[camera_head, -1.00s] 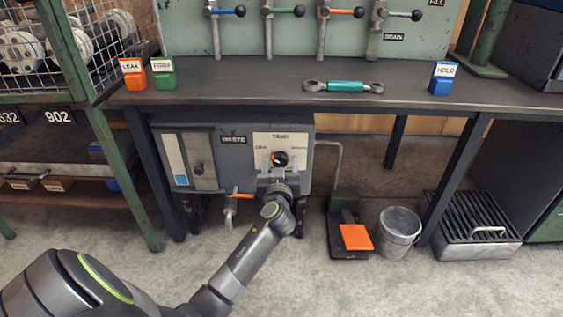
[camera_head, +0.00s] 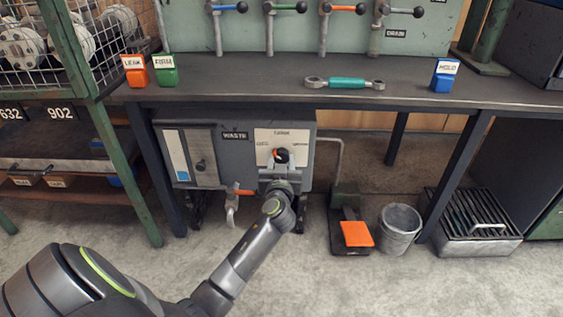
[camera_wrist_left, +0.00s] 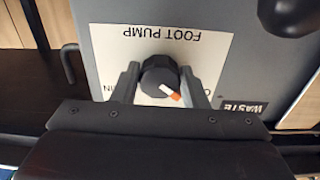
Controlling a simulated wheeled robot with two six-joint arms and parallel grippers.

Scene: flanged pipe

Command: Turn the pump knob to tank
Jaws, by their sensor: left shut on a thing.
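The pump knob (camera_head: 281,155) is a round black dial with a white and orange pointer, on a white plate (camera_head: 299,137) on the front of the grey waste unit under the bench. In the left wrist view the plate reads FOOT PUMP upside down, and the knob (camera_wrist_left: 159,74) sits between my fingers. Its pointer (camera_wrist_left: 171,95) slants to the lower right there, toward my gripper's palm. My left gripper (camera_head: 280,164) is shut on the knob from the front. The plate's small labels are partly hidden by the fingers or too small to read surely. My right gripper is not in view.
A drain tap with an orange handle (camera_head: 243,192) is just left of my left wrist. A foot pedal with an orange plate (camera_head: 356,234) and a metal bucket (camera_head: 399,228) stand on the floor to the right. The bench top (camera_head: 240,92) overhangs the unit.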

